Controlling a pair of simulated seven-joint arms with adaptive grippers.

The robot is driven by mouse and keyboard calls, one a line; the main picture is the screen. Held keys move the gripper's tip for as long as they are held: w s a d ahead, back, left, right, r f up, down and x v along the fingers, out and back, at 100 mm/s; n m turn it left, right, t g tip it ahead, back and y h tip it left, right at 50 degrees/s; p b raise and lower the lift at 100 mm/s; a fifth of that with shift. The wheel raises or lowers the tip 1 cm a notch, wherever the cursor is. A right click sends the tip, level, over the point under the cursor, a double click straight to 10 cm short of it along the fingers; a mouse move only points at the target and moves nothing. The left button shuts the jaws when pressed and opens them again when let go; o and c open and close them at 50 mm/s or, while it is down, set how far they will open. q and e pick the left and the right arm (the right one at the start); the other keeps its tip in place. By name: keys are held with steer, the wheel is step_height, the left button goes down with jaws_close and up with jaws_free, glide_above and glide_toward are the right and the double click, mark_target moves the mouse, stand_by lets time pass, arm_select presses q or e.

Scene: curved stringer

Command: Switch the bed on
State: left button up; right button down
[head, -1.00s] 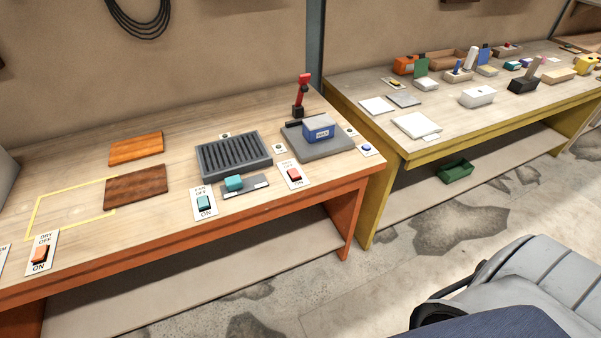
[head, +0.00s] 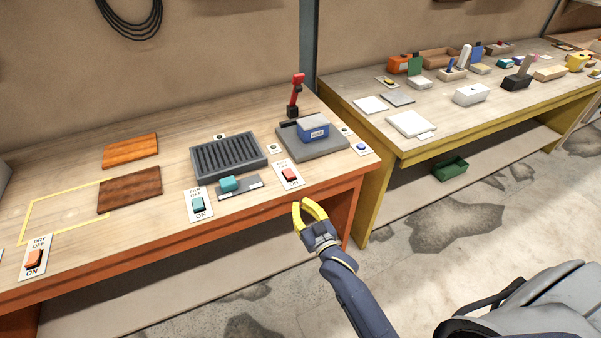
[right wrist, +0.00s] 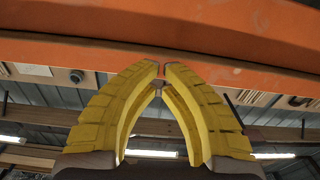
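Three rocker switches on white plates line the front of the orange-edged bench. The red switch (head: 289,175) is at the right; its top label is too small to read surely. The teal switch (head: 198,205) is marked FAN. The orange switch (head: 34,259) at the far left is marked DRY. A dark ridged bed-like tray (head: 229,155) lies behind the teal switch. My right gripper (head: 301,203) is empty, its yellow fingertips nearly touching, in front of the bench edge and just below the red switch. In the right wrist view its fingers (right wrist: 161,68) point towards the orange bench edge. My left gripper is not in view.
A teal block (head: 229,184) on a grey plate sits between the teal and red switches. A blue box (head: 313,129) and a red-topped tool (head: 295,94) stand behind. Two wooden boards (head: 130,150) lie left. A yellow-edged bench (head: 374,140) is at right.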

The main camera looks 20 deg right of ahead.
step_height(320, 180, up, 9)
steer(key=s+t, duration=0.1)
steer(key=t, duration=0.1)
steer(key=shift+d+m, duration=0.3)
steer(key=shift+d, duration=0.15)
step_height(320, 180, up, 2)
glide_above(292, 179)
steer(key=shift+r, duration=0.1)
step_height(292, 179, down, 2)
steer(key=shift+s+f, duration=0.1)
steer(key=shift+s, duration=0.05)
steer(key=shift+s+f, duration=0.1)
steer(key=shift+f, duration=0.85)
